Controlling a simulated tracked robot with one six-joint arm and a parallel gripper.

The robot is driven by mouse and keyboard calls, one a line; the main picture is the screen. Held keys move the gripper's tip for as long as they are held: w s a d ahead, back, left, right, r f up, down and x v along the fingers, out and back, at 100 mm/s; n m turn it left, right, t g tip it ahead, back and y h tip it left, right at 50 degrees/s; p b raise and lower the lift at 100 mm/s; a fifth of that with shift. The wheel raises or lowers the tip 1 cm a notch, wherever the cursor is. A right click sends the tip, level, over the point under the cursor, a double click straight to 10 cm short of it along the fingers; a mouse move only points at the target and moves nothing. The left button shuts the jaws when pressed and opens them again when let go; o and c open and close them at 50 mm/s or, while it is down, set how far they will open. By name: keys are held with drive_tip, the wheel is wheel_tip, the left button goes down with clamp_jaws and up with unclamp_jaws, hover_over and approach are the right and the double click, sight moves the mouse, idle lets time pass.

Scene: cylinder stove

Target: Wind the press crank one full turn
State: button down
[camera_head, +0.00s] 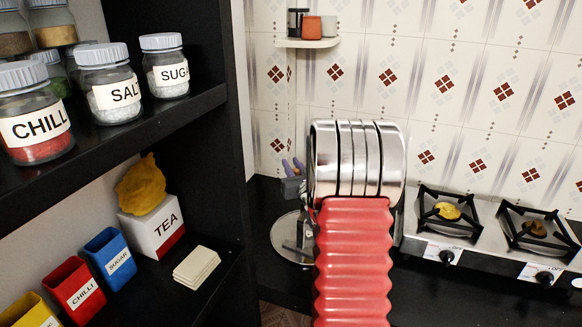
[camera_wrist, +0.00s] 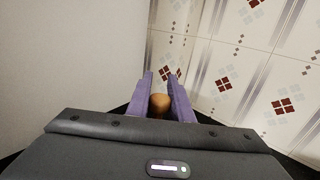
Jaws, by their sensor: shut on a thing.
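In the wrist view, my gripper (camera_wrist: 161,80) has its two purple fingers closed around a rounded brown knob (camera_wrist: 160,103), which looks like the crank's handle. The knob sits between the fingers, close to the palm. In the head view, my gripper (camera_head: 292,165) shows small at the back of the counter, left of my arm. A round metal piece (camera_head: 284,246), perhaps part of the press, stands below it on the counter. My red arm with its silver rings hides much of that piece. The crank arm itself cannot be made out.
A gas stove (camera_head: 470,256) stands right of my arm. A black shelf unit (camera_head: 170,135) with labelled jars and tins fills the left side. A small wall shelf (camera_head: 307,43) holds cups above. The tiled wall (camera_head: 470,90) is close behind the gripper.

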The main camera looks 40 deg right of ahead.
drive_tip(key=c, duration=1.6)
unclamp_jaws()
drive_tip(key=shift+s, duration=0.1)
drive_tip(key=v, duration=1.3)
drive_tip(key=shift+s+a, duration=0.15)
drive_tip(key=shift+s, duration=0.1)
